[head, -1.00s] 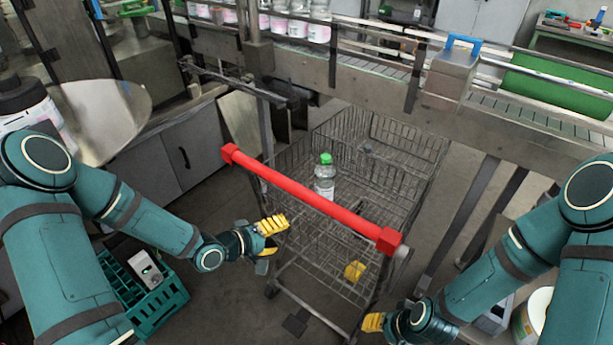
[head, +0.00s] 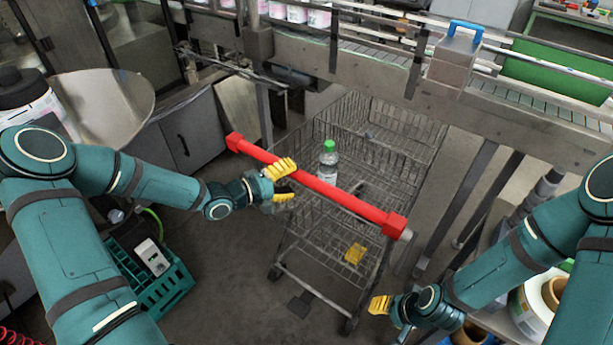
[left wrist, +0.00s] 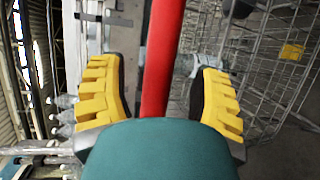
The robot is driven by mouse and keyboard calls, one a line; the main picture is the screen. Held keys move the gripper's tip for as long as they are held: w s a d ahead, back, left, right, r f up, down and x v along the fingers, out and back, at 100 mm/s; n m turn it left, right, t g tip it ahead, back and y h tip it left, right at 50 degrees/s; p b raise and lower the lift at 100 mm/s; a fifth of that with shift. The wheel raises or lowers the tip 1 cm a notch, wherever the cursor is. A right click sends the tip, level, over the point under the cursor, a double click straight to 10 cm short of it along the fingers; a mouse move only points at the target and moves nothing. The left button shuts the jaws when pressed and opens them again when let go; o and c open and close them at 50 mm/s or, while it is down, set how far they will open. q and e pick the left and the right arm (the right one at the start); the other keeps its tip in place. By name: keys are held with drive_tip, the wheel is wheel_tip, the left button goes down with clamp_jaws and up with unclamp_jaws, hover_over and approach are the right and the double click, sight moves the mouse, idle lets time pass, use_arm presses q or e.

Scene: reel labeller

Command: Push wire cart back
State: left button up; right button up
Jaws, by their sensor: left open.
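The wire cart (head: 395,160) stands in the middle of the head view, with a red handle bar (head: 345,198) slanting across its near side. My left gripper (head: 284,182) is open at the left part of the bar. In the left wrist view the red bar (left wrist: 163,50) runs between the two spread yellow fingers of the left gripper (left wrist: 160,75), with gaps on both sides. My right gripper (head: 380,304) is below the bar's right end, apart from it; its jaw opening is not clear. A green-capped bottle (head: 328,163) and a yellow item (head: 355,253) are in the cart.
A conveyor (head: 390,75) crosses behind the cart, its support legs to the right. A green crate (head: 165,297) sits on the floor at lower left. A grey cabinet (head: 190,140) stands left of the cart.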

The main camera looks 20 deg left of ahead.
sight(307, 174)
use_arm(q)
drive_tip(key=shift+x, duration=2.55)
drive_tip(key=shift+f, duration=0.1)
